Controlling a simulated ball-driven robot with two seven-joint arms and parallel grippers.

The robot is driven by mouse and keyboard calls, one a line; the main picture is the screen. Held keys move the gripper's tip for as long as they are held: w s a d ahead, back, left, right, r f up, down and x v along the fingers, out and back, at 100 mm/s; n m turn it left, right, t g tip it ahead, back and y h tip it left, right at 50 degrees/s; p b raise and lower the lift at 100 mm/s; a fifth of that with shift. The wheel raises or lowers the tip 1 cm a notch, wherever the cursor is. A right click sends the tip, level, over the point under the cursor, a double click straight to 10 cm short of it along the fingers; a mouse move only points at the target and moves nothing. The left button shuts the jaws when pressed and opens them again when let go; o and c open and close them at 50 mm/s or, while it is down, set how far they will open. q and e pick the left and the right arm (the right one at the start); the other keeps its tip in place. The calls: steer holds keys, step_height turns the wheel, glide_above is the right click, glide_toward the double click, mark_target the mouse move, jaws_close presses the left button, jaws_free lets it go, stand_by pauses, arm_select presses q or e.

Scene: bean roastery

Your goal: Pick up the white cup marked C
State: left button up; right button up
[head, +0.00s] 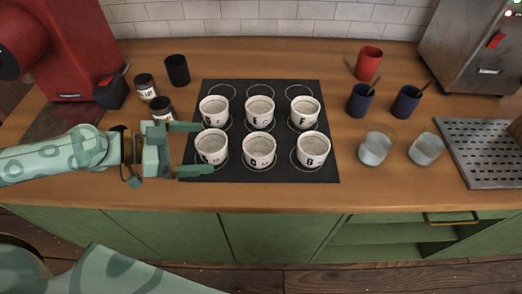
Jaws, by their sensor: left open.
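Several white cups with black marks stand upright in two rows on a black mat (327,174) in the head view. The front middle cup (259,152) bears a letter that looks like C or G; I cannot tell which. The front right cup (312,150) reads B. The front left cup (212,148) has a mark I cannot read clearly. My left gripper (206,148) is open, its fingers pointing right, with the left side of the front left cup between the fingertips. I cannot tell whether they touch it. My right gripper is not in view.
The back row holds a cup with an unclear mark (214,111), cup E (260,112) and cup F (303,111). Dark jars (146,86) stand back left. Two glasses (375,149), navy cups (360,101) and a red cup (369,63) stand right, beside a metal drip tray (488,154).

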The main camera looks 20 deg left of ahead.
arm_select(q)
steer(key=p, duration=0.3)
glide_toward(273, 145)
steer(key=shift+s+a+r, duration=0.3)
steer(key=shift+a+r, duration=0.1)
steer(key=shift+a, duration=0.1)
steer(key=shift+w+d+f, duration=0.3)
steer(key=shift+d+f, duration=0.1)
steer(key=shift+d, duration=0.05)
steer(key=p+x, duration=0.1)
steer(key=x, duration=0.4)
steer(key=shift+a+f, duration=0.1)
steer(key=c, duration=1.2)
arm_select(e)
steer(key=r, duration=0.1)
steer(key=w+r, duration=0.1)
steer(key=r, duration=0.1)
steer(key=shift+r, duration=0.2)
